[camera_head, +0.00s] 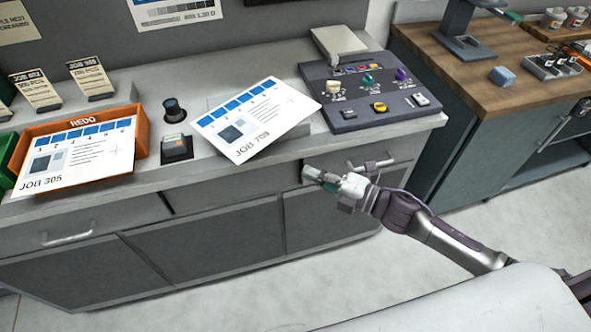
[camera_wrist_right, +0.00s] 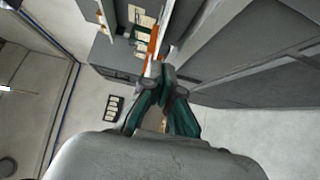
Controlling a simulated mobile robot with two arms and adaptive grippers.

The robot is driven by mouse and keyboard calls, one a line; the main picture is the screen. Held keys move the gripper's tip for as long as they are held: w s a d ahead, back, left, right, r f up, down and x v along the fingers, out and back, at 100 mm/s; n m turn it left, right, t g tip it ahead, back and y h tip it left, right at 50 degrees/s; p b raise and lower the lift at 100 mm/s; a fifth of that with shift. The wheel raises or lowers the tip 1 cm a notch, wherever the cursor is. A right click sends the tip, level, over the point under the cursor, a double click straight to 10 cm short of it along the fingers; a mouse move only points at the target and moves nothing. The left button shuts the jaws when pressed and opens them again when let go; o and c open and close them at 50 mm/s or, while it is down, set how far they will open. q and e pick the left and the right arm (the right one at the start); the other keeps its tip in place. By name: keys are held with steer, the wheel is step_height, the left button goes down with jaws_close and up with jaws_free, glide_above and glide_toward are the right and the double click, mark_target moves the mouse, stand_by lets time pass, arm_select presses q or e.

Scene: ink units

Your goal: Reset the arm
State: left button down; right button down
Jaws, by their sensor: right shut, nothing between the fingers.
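My right arm (camera_head: 455,243) comes in from the right in the head view. Its gripper (camera_head: 318,178) is in front of the grey counter's drawer fronts, below the counter top's front edge. The fingers are shut with nothing between them. In the right wrist view the same gripper (camera_wrist_right: 160,75) shows its dark green fingers together, and no object is held. My left gripper is not in view.
The counter (camera_head: 190,189) bears an orange REDO tray (camera_head: 142,130) with a JOB 305 sheet (camera_head: 75,158), a JOB 709 sheet (camera_head: 258,118) and a control panel (camera_head: 365,98). A wooden-topped bench (camera_head: 520,100) stands at right. Open floor (camera_head: 250,280) lies in front.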

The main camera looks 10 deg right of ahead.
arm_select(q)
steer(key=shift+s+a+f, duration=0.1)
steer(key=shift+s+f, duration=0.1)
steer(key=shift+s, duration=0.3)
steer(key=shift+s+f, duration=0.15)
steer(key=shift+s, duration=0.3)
arm_select(e)
steer(key=shift+v, duration=0.95)
